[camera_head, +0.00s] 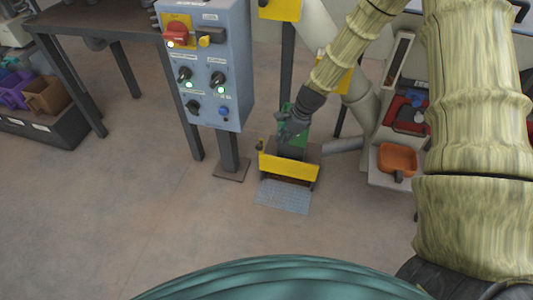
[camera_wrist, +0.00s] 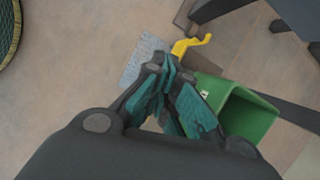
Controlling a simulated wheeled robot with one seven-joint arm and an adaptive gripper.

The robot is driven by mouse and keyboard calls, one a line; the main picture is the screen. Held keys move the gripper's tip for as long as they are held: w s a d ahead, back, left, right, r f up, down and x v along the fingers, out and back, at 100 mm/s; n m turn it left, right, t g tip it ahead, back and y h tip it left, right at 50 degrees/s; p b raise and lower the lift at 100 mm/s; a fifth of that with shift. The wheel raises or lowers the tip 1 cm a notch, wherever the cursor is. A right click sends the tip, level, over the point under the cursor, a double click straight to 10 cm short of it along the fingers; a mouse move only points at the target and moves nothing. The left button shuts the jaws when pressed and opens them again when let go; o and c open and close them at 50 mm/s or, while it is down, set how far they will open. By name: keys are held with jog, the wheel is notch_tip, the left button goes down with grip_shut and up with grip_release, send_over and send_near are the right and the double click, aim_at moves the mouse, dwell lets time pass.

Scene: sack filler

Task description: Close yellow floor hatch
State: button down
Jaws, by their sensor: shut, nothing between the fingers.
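The yellow hatch panel (camera_head: 289,167) is low near the floor in the head view, in front of a small dark frame. It looks raised at an angle, with a grey grate (camera_head: 283,197) on the floor before it. In the wrist view the yellow part (camera_wrist: 190,45) shows as a thin bent edge beside the grate (camera_wrist: 146,58). My gripper (camera_head: 288,130) is above and behind the yellow panel, pointing down. Its fingers (camera_wrist: 165,75) are shut and empty, apart from the panel as far as I can tell. My gripper hides part of the green bin.
A green bin (camera_wrist: 250,117) stands right beside my fingers. A grey control box (camera_head: 208,65) on a post is to the left. An orange scoop (camera_head: 397,158) lies on a shelf at right. Open floor (camera_head: 150,200) lies at front left.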

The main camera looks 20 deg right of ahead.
jog(key=w+d+r+m+y+b, duration=0.1)
jog(key=w+r+m+b, duration=0.15)
jog(key=w, duration=0.25)
jog(key=b+x, duration=0.5)
jog(key=x, duration=0.9)
jog(key=shift+d+t, duration=0.2)
jog(key=shift+t, duration=0.2)
jog(key=shift+w+f, duration=0.15)
